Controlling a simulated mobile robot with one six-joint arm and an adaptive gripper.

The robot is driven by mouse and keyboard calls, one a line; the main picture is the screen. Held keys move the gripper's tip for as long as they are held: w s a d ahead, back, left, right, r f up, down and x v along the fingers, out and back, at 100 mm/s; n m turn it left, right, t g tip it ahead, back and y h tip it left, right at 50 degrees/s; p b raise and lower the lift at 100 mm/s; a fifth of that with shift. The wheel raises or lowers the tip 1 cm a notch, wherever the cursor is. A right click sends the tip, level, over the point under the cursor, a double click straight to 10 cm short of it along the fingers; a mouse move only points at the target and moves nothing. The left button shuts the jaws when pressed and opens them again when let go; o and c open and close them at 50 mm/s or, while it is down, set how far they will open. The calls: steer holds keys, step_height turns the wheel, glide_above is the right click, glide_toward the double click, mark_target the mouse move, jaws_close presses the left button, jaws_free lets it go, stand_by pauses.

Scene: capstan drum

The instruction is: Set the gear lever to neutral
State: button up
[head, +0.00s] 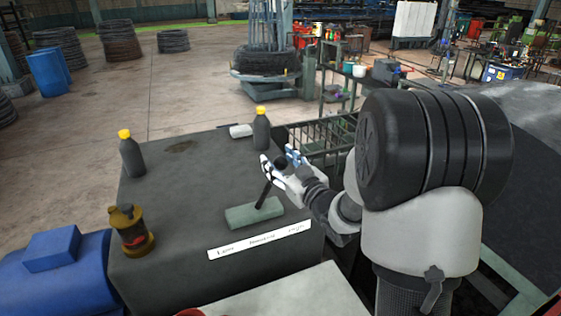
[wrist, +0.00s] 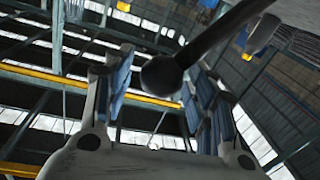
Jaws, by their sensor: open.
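The gear lever is a dark stick (head: 264,195) rising from a green block (head: 254,214) on a dark grey table-like top. It leans to the right, toward the end of the label marked High. Its round black knob (wrist: 161,76) shows in the wrist view, with the shaft running up to the right. A white label strip (head: 259,239) in front seems to read Low, Neutral, High. My gripper (head: 279,161) is open at the top of the lever. Its blue-padded fingers (wrist: 160,88) stand on either side of the knob, with gaps visible; touching cannot be told.
Two dark bottles with yellow caps (head: 132,154) (head: 262,130) stand on the dark top (head: 185,180). A brown-yellow container (head: 131,232) stands at its left front. A blue box (head: 52,248) lies to the left. A wire basket (head: 318,135) is behind my arm.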

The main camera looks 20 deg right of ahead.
steer(key=shift+c, duration=0.3)
jaws_close()
stand_by(0.3)
